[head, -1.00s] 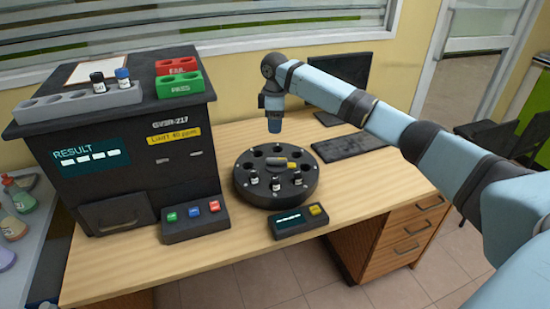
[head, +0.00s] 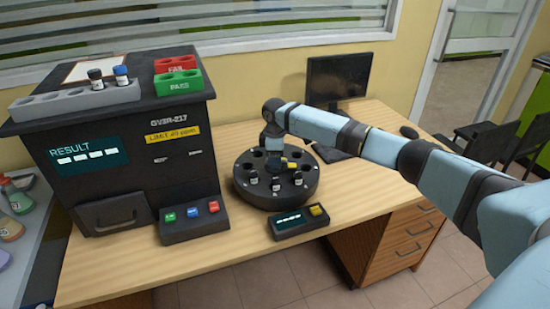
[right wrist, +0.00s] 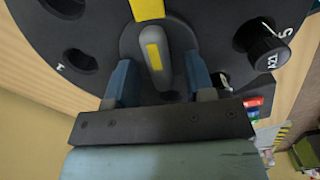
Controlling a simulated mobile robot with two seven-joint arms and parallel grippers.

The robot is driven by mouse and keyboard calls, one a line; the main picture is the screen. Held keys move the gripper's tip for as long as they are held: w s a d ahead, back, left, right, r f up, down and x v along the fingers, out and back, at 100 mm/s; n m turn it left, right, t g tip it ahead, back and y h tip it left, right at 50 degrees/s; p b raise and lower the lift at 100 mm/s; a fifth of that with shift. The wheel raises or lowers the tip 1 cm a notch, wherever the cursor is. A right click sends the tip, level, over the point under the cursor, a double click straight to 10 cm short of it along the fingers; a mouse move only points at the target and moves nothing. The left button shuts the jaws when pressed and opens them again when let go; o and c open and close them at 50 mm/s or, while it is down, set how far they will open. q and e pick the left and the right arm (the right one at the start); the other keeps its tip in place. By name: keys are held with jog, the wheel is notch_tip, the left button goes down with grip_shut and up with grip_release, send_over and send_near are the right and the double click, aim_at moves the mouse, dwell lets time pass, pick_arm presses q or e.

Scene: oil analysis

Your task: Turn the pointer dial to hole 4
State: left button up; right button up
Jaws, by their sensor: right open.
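The round black carousel (head: 246,195) stands on the desk, with holes around its rim and several vials in the front holes. Its grey pointer dial (right wrist: 145,30) with a yellow stripe lies at the centre and shows partly in the head view (head: 291,165). My right gripper (right wrist: 160,82) is open over the carousel, pointing down. Its two fingers stand either side of the pointer's rounded end, with visible gaps. In the head view the right gripper (head: 273,150) partly hides the carousel's far side. A vial (right wrist: 265,42) sits beside the number 5. My left gripper is not in view.
A small display box (head: 300,222) with a yellow button stands in front of the carousel. The black analyser (head: 120,130) and its three-button panel (head: 194,222) are to the left. A monitor (head: 340,78) and keyboard (head: 333,151) are behind at right.

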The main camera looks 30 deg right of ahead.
grip_shut()
jog(key=m+p, duration=0.1)
jog(key=p, duration=0.3)
jog(key=shift+r+m, duration=0.3)
jog(key=shift+r, duration=0.1)
jog(key=m+p, duration=0.1)
jog(key=p, duration=0.2)
jog(key=shift+m, duration=0.3)
jog(key=m+p, duration=0.2)
jog(key=p, duration=0.2)
jog(key=shift+f, duration=0.1)
jog(key=shift+m+p, duration=0.8)
jog(key=shift+m, duration=0.1)
jog(key=shift+f+m+p, duration=0.15)
jog(key=shift+m+p, duration=0.35)
jog(key=shift+p, duration=0.05)
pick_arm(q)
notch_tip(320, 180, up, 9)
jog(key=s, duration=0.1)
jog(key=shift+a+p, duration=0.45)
pick_arm(e)
jog(key=shift+w+d+f+m, duration=0.1)
jog(key=shift+d+m, duration=0.05)
jog(key=shift+m, duration=0.35)
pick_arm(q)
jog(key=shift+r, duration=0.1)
